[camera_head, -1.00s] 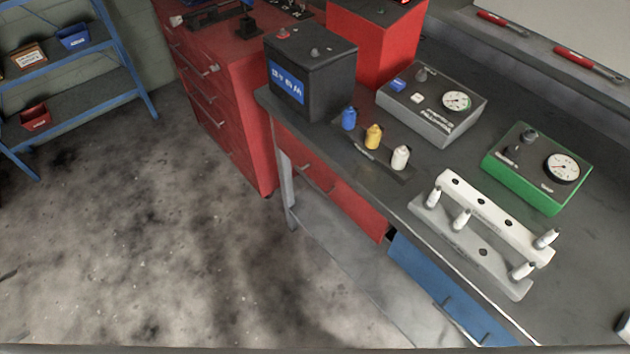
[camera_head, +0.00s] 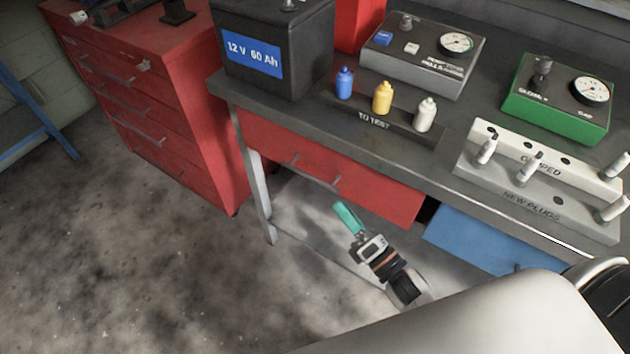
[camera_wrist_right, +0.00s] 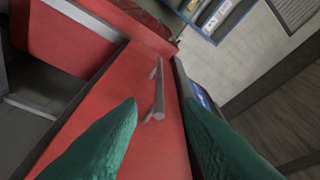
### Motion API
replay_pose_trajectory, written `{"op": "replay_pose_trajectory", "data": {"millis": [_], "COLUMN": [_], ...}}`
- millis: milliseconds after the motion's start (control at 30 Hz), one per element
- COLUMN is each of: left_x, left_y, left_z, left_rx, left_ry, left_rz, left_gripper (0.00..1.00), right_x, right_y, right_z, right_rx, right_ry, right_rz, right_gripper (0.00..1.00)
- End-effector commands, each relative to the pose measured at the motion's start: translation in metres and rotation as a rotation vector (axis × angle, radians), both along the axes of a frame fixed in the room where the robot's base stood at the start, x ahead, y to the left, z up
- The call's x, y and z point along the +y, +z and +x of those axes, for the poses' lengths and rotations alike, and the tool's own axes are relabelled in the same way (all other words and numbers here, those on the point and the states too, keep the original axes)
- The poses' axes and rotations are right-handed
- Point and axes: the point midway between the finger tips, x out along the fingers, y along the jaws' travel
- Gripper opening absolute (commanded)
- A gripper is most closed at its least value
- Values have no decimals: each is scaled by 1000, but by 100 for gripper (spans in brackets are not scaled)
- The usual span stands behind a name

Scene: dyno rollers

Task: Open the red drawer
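The red drawer (camera_head: 370,191) is under the workbench, left of the blue drawer, and looks shut. Its bar handle (camera_head: 314,174) is on its front. My right gripper (camera_head: 347,217) is in front of and below the drawer in the head view, with a teal finger showing. In the right wrist view, the two teal fingers of my right gripper (camera_wrist_right: 160,104) are spread apart, with the handle (camera_wrist_right: 158,92) seen in the gap ahead of them and the red drawer front (camera_wrist_right: 105,85) behind it. Nothing is held. My left gripper is not in view.
The blue drawer (camera_head: 485,238) is to the right. A red tool cabinet (camera_head: 195,125) stands left of the workbench. The bench top (camera_head: 300,112) bears a battery (camera_head: 275,55), small bottles, a grey meter (camera_head: 425,60), a green meter (camera_head: 555,110) and a plug rack. The floor at left is clear.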

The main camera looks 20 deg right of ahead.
Motion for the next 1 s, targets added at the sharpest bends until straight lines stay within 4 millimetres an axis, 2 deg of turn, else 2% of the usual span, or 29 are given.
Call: {"op": "replay_pose_trajectory", "data": {"millis": [200,433,600,867,1000], "left_x": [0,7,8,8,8], "left_y": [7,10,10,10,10], "left_z": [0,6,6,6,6], "left_rx": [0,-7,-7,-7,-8], "left_ry": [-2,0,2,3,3], "left_rz": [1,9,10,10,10], "left_gripper": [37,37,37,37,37], "right_x": [15,26,29,29,29], "right_y": [12,18,20,19,19], "right_z": [44,75,85,85,85], "right_rx": [-3,-1,3,3,3], "right_ry": [0,0,0,0,0], "right_rz": [3,2,2,3,3], "right_gripper": [32,32,32,32,13]}}
